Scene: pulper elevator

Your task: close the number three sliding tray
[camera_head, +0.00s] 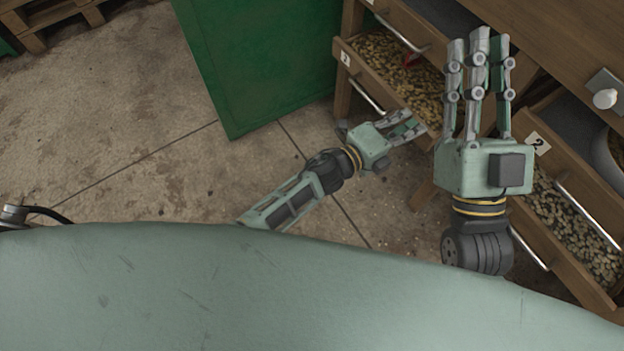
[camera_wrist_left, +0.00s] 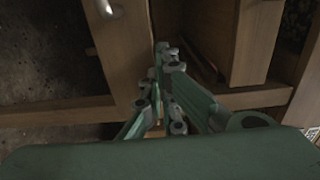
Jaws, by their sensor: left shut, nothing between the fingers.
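The number three tray (camera_head: 349,62) is a wooden drawer pulled out of the cabinet, with a "3" label and a metal handle (camera_head: 367,96) on its front. It holds brown pods. My left gripper (camera_head: 413,127) is shut and empty, low beside the right end of that tray's front. In the left wrist view its fingers (camera_wrist_left: 165,60) lie together close to wooden panels, and a metal handle (camera_wrist_left: 106,8) shows at the top. Whether they touch wood I cannot tell. My right gripper (camera_head: 479,45) is open and empty, raised in front of the cabinet, and hides part of it.
The number two tray (camera_head: 577,246) also stands out at the right, with pods inside. Another drawer (camera_head: 412,32) is above tray three. A green metal panel (camera_head: 262,65) stands left of the cabinet. The concrete floor (camera_head: 110,130) at left is clear.

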